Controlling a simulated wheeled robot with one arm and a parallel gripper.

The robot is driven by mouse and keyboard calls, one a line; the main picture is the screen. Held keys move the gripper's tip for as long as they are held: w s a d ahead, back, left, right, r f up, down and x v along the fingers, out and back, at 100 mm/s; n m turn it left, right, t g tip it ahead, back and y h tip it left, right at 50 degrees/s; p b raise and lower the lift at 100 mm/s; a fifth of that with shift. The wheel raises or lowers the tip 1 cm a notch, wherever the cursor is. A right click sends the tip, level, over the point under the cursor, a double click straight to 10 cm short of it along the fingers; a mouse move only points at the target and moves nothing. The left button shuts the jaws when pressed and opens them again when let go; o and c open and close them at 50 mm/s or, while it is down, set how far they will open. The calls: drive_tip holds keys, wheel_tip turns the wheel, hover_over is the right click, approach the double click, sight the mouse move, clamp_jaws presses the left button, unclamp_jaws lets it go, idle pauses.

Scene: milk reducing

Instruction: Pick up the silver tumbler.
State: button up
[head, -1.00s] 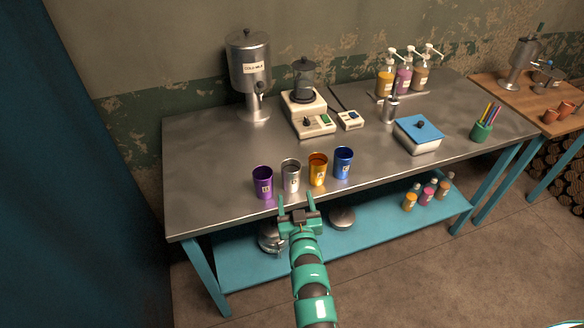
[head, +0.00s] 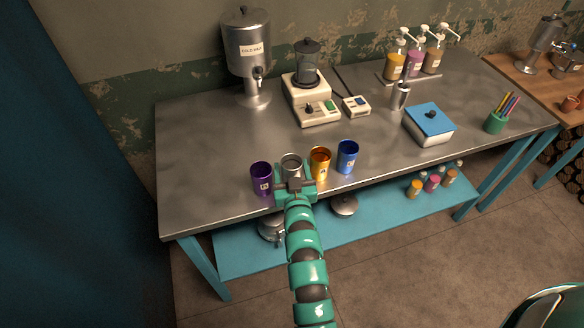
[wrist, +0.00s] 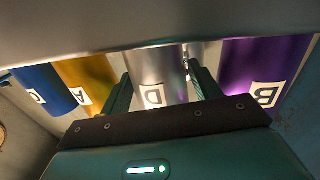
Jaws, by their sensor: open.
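The silver tumbler (head: 291,162) stands upright near the front edge of the metal table, second from the left in a row of tumblers. In the head view my gripper hides its lower part. My gripper (head: 292,180) is at the table's front edge, right at this tumbler. In the wrist view the silver tumbler (wrist: 157,78), with a label reading D, shows between the two green fingers of my gripper (wrist: 160,85). The fingers are open, one on each side. I cannot tell how far they reach around it.
A purple tumbler (head: 261,178) stands close on the left, an orange tumbler (head: 320,163) close on the right, then a blue tumbler (head: 347,157). Behind are a milk dispenser (head: 247,50), a blender (head: 308,90) and a blue-lidded box (head: 429,124). The metal table (head: 200,140) is clear at left.

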sight(293, 171)
drive_tip(key=shift+s, duration=0.1)
drive_tip(key=shift+c, duration=0.6)
drive_tip(key=c, duration=0.6)
drive_tip(key=shift+r, duration=0.1)
drive_tip(key=shift+r, duration=0.55)
wheel_tip(293, 171, up, 2)
drive_tip(key=shift+r+b, duration=0.1)
drive_tip(key=shift+b, duration=0.3)
drive_tip(key=shift+s+a+r+p, duration=0.4)
drive_tip(key=shift+s+r+p, duration=0.55)
drive_tip(key=shift+s+r, duration=1)
drive_tip(key=shift+s+a+r+p, duration=0.35)
drive_tip(key=shift+s+r+p, duration=0.8)
drive_tip(key=shift+s, duration=1.45)
drive_tip(key=shift+s+a+r+p, duration=0.4)
drive_tip(key=shift+s+r+p, duration=0.4)
drive_tip(key=shift+s+r, duration=1.2)
